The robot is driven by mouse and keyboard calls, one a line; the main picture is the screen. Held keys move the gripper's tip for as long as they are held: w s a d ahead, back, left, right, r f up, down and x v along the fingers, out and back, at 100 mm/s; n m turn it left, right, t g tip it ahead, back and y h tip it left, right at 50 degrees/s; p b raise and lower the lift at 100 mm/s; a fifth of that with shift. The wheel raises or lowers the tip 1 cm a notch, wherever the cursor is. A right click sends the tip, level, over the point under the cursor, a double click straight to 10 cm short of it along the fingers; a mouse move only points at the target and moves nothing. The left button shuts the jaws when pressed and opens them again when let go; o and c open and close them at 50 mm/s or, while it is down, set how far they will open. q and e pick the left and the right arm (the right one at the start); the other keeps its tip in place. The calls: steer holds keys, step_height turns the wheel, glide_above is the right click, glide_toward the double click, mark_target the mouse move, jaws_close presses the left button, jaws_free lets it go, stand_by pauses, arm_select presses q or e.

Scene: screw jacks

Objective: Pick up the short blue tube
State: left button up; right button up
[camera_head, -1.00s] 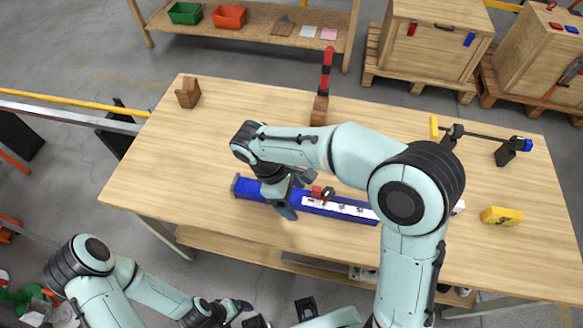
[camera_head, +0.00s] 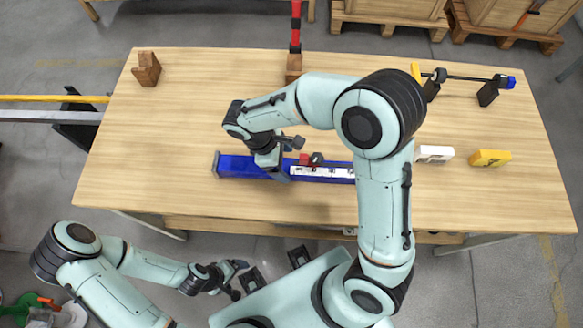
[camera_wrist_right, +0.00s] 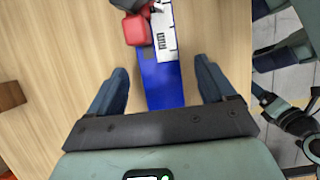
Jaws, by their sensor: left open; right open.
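A long blue bar (camera_head: 240,166) with a white marked strip lies on the table; it also shows in the right wrist view (camera_wrist_right: 165,85). I cannot make out a separate short blue tube for certain. A small blue piece (camera_head: 511,82) sits at the right end of a black rod. My right gripper (camera_head: 274,164) is over the left part of the bar. In the wrist view its open fingers (camera_wrist_right: 162,78) are on either side of the bar, with nothing seen held; their height above it is unclear. My left gripper (camera_head: 240,279) is open and empty, in front of the table.
A red block with a black part (camera_wrist_right: 135,28) is at the bar, just beyond my right fingers. A wooden block (camera_head: 146,69) and a red upright tool (camera_head: 295,28) stand farther back. A yellow block (camera_head: 490,158) and a white block (camera_head: 434,154) lie to the right.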

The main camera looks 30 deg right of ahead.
mark_target(290, 166)
steer(key=x, duration=0.4)
steer(key=shift+s+d+f, duration=0.15)
steer(key=shift+d+f, duration=0.05)
steer(key=shift+d, duration=0.05)
steer(key=shift+c, duration=0.3)
steer(key=shift+r, duration=0.1)
jaws_close()
